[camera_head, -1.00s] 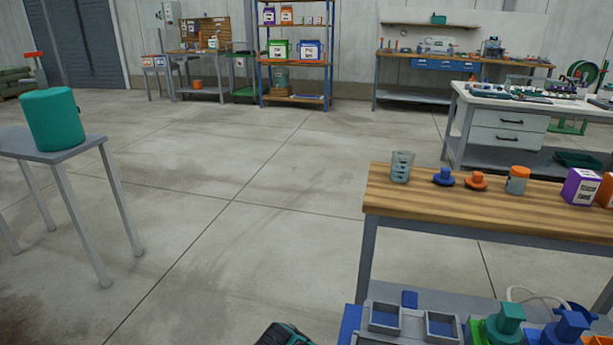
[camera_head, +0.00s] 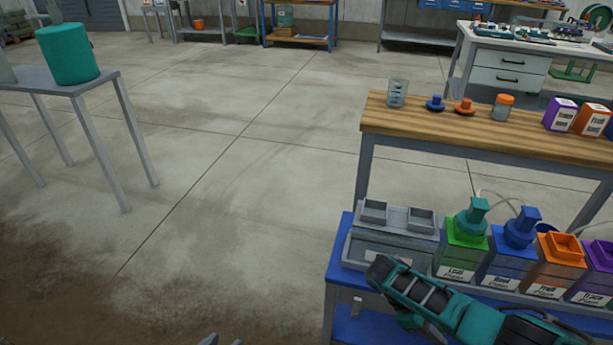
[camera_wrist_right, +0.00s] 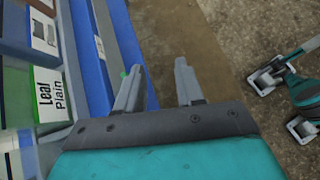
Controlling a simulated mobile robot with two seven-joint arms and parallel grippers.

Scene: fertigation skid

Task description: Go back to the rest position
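My right gripper (camera_wrist_right: 158,88) shows in the right wrist view with its two grey fingers apart and nothing between them. It is beside the blue edge of the skid (camera_wrist_right: 95,60), near a label reading Leaf Plain (camera_wrist_right: 50,95). In the head view a teal and black link of my right arm lies in front of the bottles; the right fingers are not clear there. The rest of that hand is out of frame.
The blue skid (camera_head: 340,262) holds a grey tray unit (camera_head: 385,243), a green bottle (camera_head: 460,250), a blue bottle (camera_head: 508,262) and others. A wooden bench (camera_head: 440,122) stands behind. A teal drum (camera_head: 68,54) stands on a grey table (camera_head: 45,80) at left. The floor between is clear.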

